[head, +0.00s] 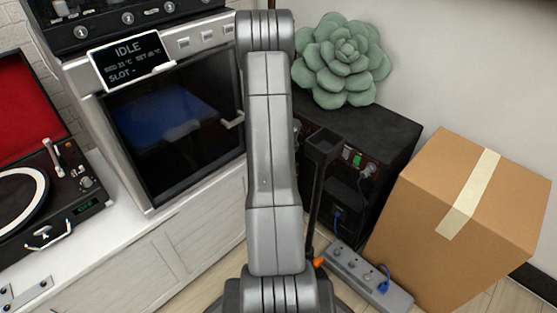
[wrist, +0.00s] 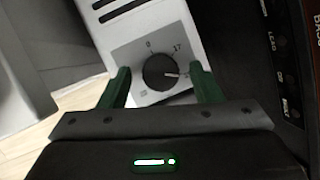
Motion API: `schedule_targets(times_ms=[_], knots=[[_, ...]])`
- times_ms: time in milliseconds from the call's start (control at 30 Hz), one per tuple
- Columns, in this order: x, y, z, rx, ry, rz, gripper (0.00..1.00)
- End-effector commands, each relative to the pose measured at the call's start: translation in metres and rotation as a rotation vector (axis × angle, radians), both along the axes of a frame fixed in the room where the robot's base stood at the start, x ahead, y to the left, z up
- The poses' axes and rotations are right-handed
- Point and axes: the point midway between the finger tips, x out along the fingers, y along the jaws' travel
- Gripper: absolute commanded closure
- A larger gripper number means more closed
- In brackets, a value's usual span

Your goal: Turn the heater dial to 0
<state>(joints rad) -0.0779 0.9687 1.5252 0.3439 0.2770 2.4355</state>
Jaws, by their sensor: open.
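The heater dial (wrist: 160,72) is a round black knob on a grey square plate, on the pale heater casing (wrist: 153,25) in the wrist view. A 0 is printed above the knob and a 17 to its upper right. A light pointer mark on the knob points right, slightly downward, away from the 0. My gripper (wrist: 160,79) is open, with one green finger on each side of the dial. Gaps show between the knob and both fingers, so I see no grip. In the head view my arm stands in front, and I cannot make out dial or gripper.
A dark cabinet (head: 395,150) bears a green succulent (head: 342,60). A cardboard box (head: 440,220) and a power strip (head: 365,275) are on the floor at right. An oven-like machine (head: 175,120) reading IDLE and a record player (head: 55,200) stand on the white counter (head: 140,245).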

Motion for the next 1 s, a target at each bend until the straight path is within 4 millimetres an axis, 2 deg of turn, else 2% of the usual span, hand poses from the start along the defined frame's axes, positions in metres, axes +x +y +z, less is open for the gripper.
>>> schedule_targets(times_ms=[200, 433, 733, 1000], knots=[[0.0002, 0.0001, 0.0003, 0.0, 0.0, 0.0, 0.42], [0.0001, 0.0, 0.0004, 0.0, 0.0, 0.0, 0.86], [0.0002, -0.0003, -0.0001, 0.001, 0.0, 0.023, 0.86], [0.0006, -0.0019, -0.0011, 0.001, -0.001, 0.145, 0.86]])
